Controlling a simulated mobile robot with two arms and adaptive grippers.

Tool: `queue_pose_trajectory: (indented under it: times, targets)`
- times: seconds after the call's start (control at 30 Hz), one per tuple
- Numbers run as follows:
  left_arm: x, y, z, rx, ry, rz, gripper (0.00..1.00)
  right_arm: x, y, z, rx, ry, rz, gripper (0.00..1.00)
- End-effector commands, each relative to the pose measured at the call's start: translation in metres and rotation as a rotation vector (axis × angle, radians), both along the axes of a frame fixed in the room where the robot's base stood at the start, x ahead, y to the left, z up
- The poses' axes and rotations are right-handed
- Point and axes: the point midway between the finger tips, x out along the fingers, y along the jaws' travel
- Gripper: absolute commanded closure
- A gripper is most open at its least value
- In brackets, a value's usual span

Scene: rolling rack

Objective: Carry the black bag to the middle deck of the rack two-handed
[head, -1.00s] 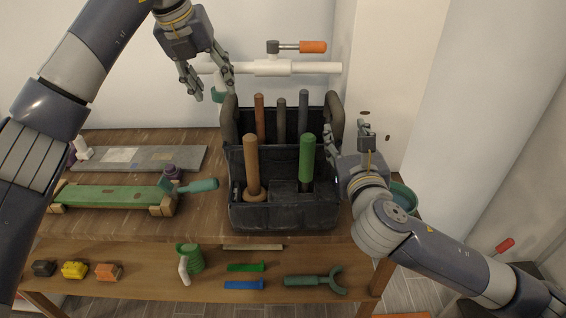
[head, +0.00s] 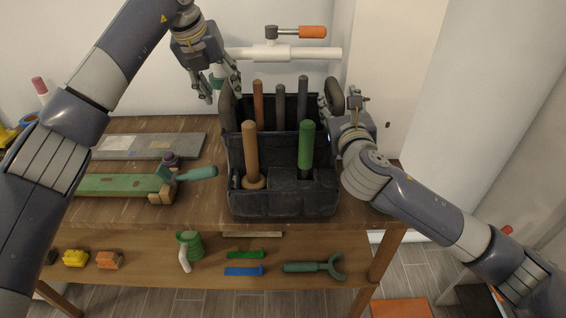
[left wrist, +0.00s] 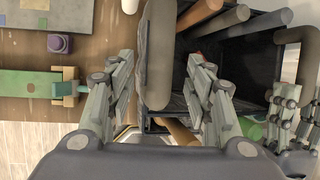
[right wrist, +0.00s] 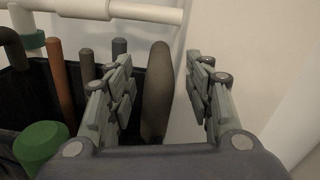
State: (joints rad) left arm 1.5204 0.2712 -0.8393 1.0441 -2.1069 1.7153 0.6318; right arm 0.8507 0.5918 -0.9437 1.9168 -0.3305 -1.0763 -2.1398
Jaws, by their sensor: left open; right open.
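The black bag (head: 282,203) is an open tool tote standing upright on the wooden upper deck (head: 200,212), with several upright tool handles in it, one green and the others brown or grey. It has a dark loop handle at its left end (head: 226,102) and another at its right end (head: 335,90). My left gripper (head: 223,92) is open at the left handle; the left wrist view shows this handle (left wrist: 157,50) between its fingers. My right gripper (head: 339,104) is open at the right handle; the right wrist view shows that handle (right wrist: 157,95) between its fingers, nearer the left one.
Left of the bag are a green plank (head: 120,184), a grey board (head: 150,145) and a teal-handled tool (head: 195,173). A lower wooden shelf (head: 215,274) holds small blocks, a green mug and a green wrench. A white pipe (head: 262,53) runs behind the bag.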

Motion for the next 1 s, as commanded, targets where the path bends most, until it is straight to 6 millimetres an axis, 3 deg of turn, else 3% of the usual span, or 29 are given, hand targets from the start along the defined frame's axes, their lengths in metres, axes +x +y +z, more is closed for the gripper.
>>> queue_pose_trajectory:
  times: [0.1,0.3,0.67,0.87,0.9,1.0]
  targets:
    - [0.006,-0.004,-0.016,-0.001,0.002,-0.002,0.52,0.017,0.0,0.0,0.0,0.001,-0.002,0.52]
    - [0.012,-0.006,-0.029,-0.001,0.001,-0.001,0.52,0.032,0.0,0.0,0.0,0.0,0.0,0.52]
    - [0.013,-0.006,-0.032,-0.001,0.0,-0.001,0.52,0.035,0.0,0.0,0.0,-0.001,0.0,0.52]
    - [0.013,-0.006,-0.032,-0.001,0.0,0.0,0.95,0.035,0.0,0.0,0.0,0.0,0.0,0.95]
    - [0.013,-0.006,-0.032,-0.001,0.0,0.0,1.0,0.035,0.0,0.0,0.0,0.0,0.0,1.0]
    - [0.013,-0.006,-0.032,0.0,0.0,0.0,1.0,0.035,0.0,0.0,0.0,0.0,0.0,1.0]
